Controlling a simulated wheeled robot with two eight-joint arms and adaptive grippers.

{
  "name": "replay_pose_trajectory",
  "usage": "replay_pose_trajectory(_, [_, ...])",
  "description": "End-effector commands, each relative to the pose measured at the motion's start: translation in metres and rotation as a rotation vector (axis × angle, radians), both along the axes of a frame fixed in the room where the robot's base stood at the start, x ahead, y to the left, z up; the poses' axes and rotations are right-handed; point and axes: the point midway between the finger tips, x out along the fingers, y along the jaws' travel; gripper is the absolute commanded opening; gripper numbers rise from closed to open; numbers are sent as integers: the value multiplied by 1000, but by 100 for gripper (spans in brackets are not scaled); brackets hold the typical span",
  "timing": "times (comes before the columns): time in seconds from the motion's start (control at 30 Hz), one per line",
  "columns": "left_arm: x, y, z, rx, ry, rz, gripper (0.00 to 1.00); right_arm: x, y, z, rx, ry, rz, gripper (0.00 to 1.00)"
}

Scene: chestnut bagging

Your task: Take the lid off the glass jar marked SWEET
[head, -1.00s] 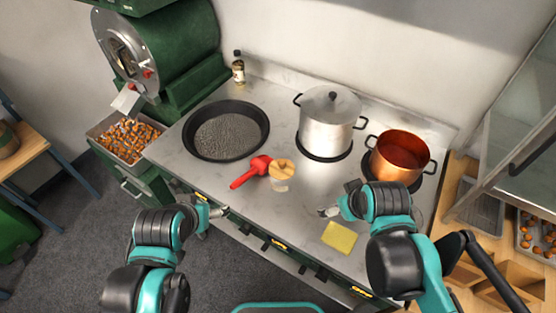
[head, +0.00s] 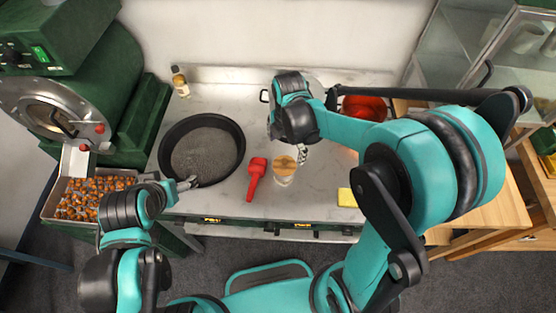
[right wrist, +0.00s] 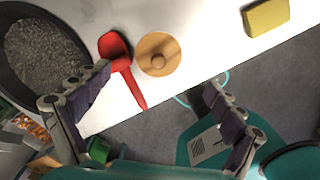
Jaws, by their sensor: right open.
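The glass jar (head: 284,179) stands upright on the steel counter with its round wooden lid (head: 284,163) on top. Its marking is not readable. In the right wrist view I look down on the lid (right wrist: 158,53) and its small round knob. My right gripper (head: 301,152) is just to the right of and above the jar in the head view, partly hidden by its own wrist. In the right wrist view my right gripper (right wrist: 155,80) has its fingers wide apart and nothing between them. My left gripper (head: 188,183) is by the black pan's front edge; its opening is too small to judge.
A red scoop (head: 256,176) lies close to the jar's left side. A black pan (head: 237,130) stands further left. A yellow sponge (head: 346,197) lies to the right.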

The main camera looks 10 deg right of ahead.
Motion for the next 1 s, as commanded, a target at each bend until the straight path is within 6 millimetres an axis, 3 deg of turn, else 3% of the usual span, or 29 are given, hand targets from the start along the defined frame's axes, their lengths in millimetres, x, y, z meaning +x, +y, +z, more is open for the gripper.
replay_pose_trajectory(0.5, [0, 0, -20, 0, 0, 0, 81, 0, 5, -70, 0, -2, -1, 94])
replay_pose_trajectory(0.77, [0, 0, -19, 0, 0, 0, 81, 0, 4, -73, 0, -2, -2, 94])
replay_pose_trajectory(0.8, [0, 0, -19, 0, 0, 0, 81, 0, 4, -73, 0, -2, -2, 91])
replay_pose_trajectory(1.0, [0, 0, -19, 0, 0, 0, 81, 0, 4, -73, 0, -2, -2, 38])
